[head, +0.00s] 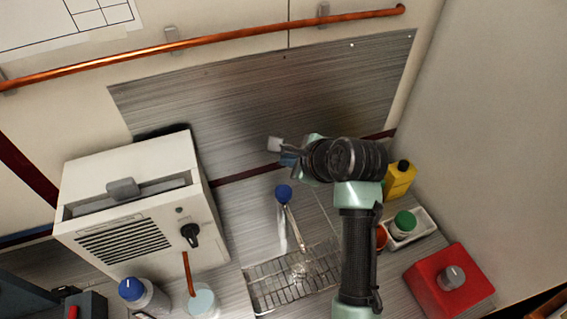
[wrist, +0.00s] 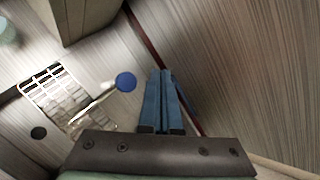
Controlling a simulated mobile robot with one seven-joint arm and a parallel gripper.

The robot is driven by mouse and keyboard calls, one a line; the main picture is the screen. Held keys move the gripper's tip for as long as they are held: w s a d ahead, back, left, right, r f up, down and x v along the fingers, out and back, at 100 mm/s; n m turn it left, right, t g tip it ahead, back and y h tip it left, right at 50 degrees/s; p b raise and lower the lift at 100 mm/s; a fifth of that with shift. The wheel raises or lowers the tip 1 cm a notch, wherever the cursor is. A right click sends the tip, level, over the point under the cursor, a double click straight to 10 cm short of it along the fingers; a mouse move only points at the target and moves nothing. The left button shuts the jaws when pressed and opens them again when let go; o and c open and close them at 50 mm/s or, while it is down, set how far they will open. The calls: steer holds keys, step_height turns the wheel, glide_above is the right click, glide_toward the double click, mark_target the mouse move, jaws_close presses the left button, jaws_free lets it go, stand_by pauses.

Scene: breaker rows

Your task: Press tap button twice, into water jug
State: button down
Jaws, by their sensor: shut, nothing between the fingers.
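The tap (head: 293,222) is a slim chrome spout with a round blue button (head: 284,193) on top, near the back wall. In the wrist view the blue button (wrist: 125,82) lies just left of my fingers, apart from them. My gripper (head: 288,158) has blue fingers that are shut and empty (wrist: 160,75), and it appears above the button, toward the wall. The spout reaches over a wire rack (head: 256,286). Something clear seems to be on the rack under the spout, perhaps the water jug, but its outline is hard to tell.
A white machine (head: 150,205) with a black knob stands left; its copper tube leads to a pale container (head: 201,302). A blue-capped bottle (head: 145,293) is beside it. Right are a yellow bottle (head: 399,180), a green-capped jar (head: 403,224) and a red box (head: 447,285). A copper rail (head: 240,38) crosses the wall.

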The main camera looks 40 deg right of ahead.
steer(key=b, duration=0.8)
glide_above(284, 190)
steer(key=s, duration=0.2)
steer(key=f, duration=0.6)
steer(key=shift+w+f, duration=0.15)
steer(key=shift+w, duration=0.1)
steer(key=shift+f, duration=1)
steer(key=shift+f+p, duration=0.35)
steer(key=shift+f+b, duration=0.3)
steer(key=shift+f, duration=0.8)
stand_by(0.8)
steer(key=shift+r, duration=0.1)
steer(key=shift+r+p, duration=1.3)
steer(key=shift+p, duration=0.25)
steer(key=shift+r, duration=0.1)
